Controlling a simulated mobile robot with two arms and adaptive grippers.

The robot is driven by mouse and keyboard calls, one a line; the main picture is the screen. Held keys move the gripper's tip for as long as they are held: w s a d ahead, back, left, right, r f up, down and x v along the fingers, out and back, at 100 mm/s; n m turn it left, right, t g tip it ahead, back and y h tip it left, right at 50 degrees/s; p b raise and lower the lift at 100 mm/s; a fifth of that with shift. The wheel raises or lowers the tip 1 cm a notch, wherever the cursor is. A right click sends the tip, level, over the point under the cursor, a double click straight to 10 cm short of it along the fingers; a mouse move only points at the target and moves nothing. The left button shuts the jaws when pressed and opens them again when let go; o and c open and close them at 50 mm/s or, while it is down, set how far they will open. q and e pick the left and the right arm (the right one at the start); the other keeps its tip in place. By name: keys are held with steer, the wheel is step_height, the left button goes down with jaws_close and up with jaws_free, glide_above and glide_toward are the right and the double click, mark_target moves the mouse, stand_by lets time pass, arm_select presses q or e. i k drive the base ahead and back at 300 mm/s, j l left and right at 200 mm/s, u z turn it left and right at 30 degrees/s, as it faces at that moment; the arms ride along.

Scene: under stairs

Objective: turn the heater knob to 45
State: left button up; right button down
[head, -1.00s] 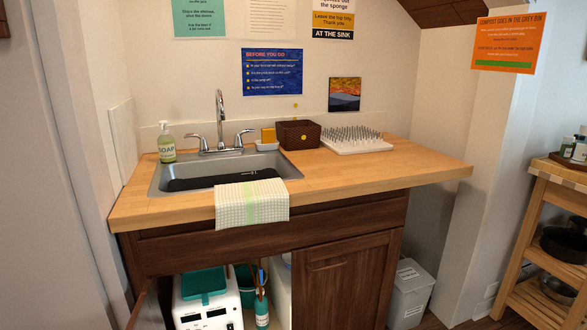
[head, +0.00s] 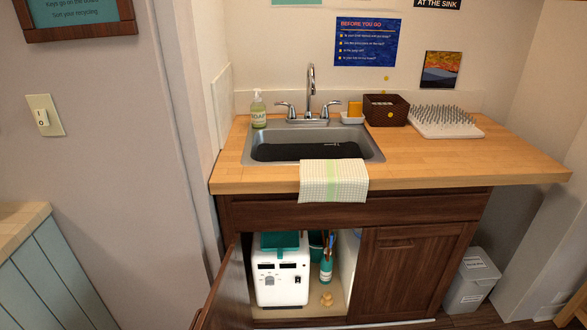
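A white box-shaped appliance (head: 280,277), which looks like the heater, stands inside the open cupboard under the sink. Its front carries dark displays and small dark controls; which one is the knob and what it is set to are too small to tell. A teal item (head: 280,241) rests on its top. The open left cupboard door (head: 229,292) swings out at the left of it. Neither of my grippers is in view.
A teal bottle (head: 326,268) and small tan pieces (head: 326,299) are right of the appliance. The right cupboard door (head: 408,271) is shut. A checked towel (head: 333,181) hangs over the counter edge. A grey bin (head: 470,283) stands at right, a blue-grey cabinet (head: 48,280) at left.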

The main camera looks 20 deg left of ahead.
mark_target(270, 281)
steer(key=j+z, duration=0.1)
steer(key=j, duration=0.4)
steer(key=k+j, duration=0.1)
steer(key=j, duration=0.45)
steer(key=k+j+z, duration=0.15)
steer(key=j, duration=0.85)
steer(key=k+j+z, duration=0.15)
steer(key=j, duration=0.35)
